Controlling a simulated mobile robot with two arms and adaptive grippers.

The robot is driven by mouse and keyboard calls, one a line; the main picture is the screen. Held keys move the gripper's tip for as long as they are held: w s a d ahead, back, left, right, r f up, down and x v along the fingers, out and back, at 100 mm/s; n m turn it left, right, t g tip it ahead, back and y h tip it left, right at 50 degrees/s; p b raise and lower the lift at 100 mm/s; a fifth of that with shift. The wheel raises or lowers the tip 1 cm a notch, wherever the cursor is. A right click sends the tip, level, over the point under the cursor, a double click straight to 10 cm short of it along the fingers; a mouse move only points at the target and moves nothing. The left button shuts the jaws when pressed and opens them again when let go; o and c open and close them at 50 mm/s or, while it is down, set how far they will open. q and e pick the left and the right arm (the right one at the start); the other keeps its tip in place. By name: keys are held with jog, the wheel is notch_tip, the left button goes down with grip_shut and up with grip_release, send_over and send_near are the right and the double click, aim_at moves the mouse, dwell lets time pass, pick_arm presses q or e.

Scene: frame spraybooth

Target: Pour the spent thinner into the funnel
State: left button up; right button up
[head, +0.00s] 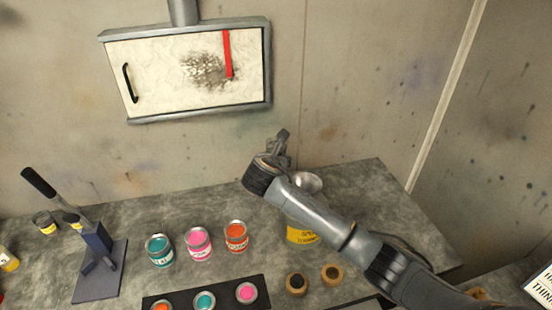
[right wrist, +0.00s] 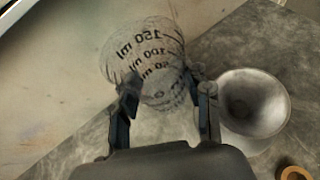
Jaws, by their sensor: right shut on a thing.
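A clear beaker with black ml markings (right wrist: 150,50) is between the fingers of my right gripper (right wrist: 168,92), which is shut on it. The beaker's tilt and any liquid in it cannot be made out. In the head view my right gripper (head: 279,146) is above the back of the bench, and the beaker is hard to see there. The grey metal funnel (head: 307,182) sits on a yellow-labelled can (head: 302,233), partly hidden by my right arm. In the right wrist view the funnel (right wrist: 254,102) is right of the beaker, apart from it. My left gripper is out of view.
Open paint cans, teal (head: 160,250), pink (head: 198,243) and orange (head: 236,236), stand left of the yellow can. A lever press (head: 97,245) stands farther left. A dark tray (head: 225,305) holds more cans in front. A framed panel (head: 150,70) is on the back wall.

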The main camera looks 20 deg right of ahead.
jog(key=shift+r, duration=0.1)
jog(key=shift+r, duration=1.9)
